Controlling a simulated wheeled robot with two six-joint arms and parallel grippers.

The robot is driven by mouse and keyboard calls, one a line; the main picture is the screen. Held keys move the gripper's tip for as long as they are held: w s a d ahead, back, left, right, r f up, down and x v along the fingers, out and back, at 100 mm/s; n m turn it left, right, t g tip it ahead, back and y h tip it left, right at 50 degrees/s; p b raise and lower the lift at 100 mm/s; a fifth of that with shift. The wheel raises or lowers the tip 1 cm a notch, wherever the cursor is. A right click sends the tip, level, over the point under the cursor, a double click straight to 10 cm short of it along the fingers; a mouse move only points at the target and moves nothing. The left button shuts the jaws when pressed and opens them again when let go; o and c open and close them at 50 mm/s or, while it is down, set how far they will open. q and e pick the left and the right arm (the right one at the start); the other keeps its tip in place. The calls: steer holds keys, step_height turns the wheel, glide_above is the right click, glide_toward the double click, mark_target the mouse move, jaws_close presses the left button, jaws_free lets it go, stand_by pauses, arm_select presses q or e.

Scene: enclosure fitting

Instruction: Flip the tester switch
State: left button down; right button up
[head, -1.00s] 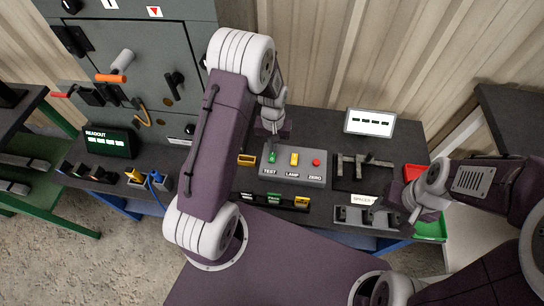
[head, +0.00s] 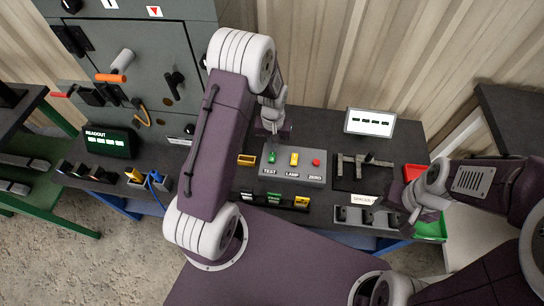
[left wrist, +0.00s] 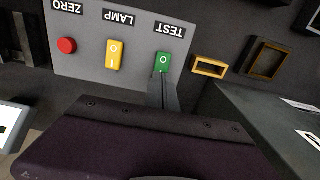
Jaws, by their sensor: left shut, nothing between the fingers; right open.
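The grey tester box (head: 316,175) stands on the dark bench and carries a green TEST switch (head: 272,157), a yellow LAMP switch (head: 294,159) and a red ZERO button (head: 316,162). In the left wrist view the green TEST switch (left wrist: 162,62) shows an O mark at its upper part. My left gripper (head: 273,138) is shut and empty, with its tips at the TEST switch. In the left wrist view its fingertips (left wrist: 161,76) reach the switch's lower edge; I cannot tell if they touch. My right gripper (head: 408,212) is open and empty near the spacer holder.
A display (head: 370,122) stands behind the tester. A fixture (head: 362,172) and the spacer holder (head: 367,217) lie to its right, beside red and green bins (head: 430,229). A readout (head: 109,141) and grey cabinet stand left. A yellow frame (left wrist: 209,67) sits near the TEST switch.

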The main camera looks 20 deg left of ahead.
arm_select(q)
steer(key=shift+f+b, duration=0.55)
steer(key=shift+f, duration=0.35)
stand_by(0.3)
step_height(320, 180, up, 7)
steer(key=p, duration=0.6)
steer(key=shift+p, duration=0.35)
